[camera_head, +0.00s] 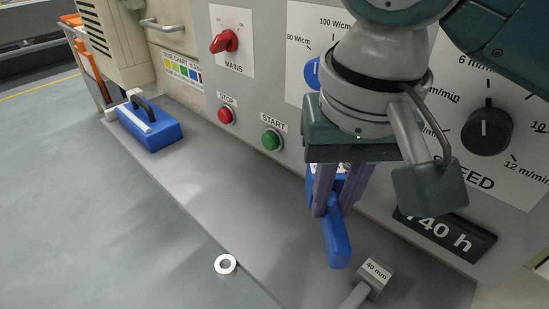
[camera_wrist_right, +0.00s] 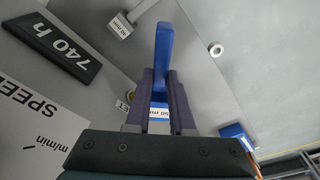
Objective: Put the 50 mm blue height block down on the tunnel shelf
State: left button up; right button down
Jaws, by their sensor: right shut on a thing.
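The blue height block (camera_head: 338,244) is between the purple fingers of my right gripper (camera_head: 332,207), which is shut on it. Its long blue bar points down and toward the front, above the grey shelf (camera_head: 215,190). In the right wrist view the block (camera_wrist_right: 163,48) sticks out beyond the fingertips (camera_wrist_right: 160,80), and a white label with "mm" shows between the fingers. The head view does not clearly show whether the block touches the shelf. My left gripper is not in view.
A grey block marked 40 mm (camera_head: 374,272) lies close to the right of the held block. A white ring (camera_head: 225,264) lies by the shelf's front edge. The control panel with START button (camera_head: 271,138) rises behind; mid-shelf is clear.

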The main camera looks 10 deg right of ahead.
notch_tip(320, 180, down, 9)
jog(key=shift+f+b, duration=0.1)
jog(key=shift+b, duration=1.1)
notch_tip(320, 180, down, 4)
jog(key=shift+f+b, duration=0.1)
jog(key=shift+b, duration=0.75)
jog(key=c, duration=0.8)
grip_release()
jog(key=shift+f, duration=0.1)
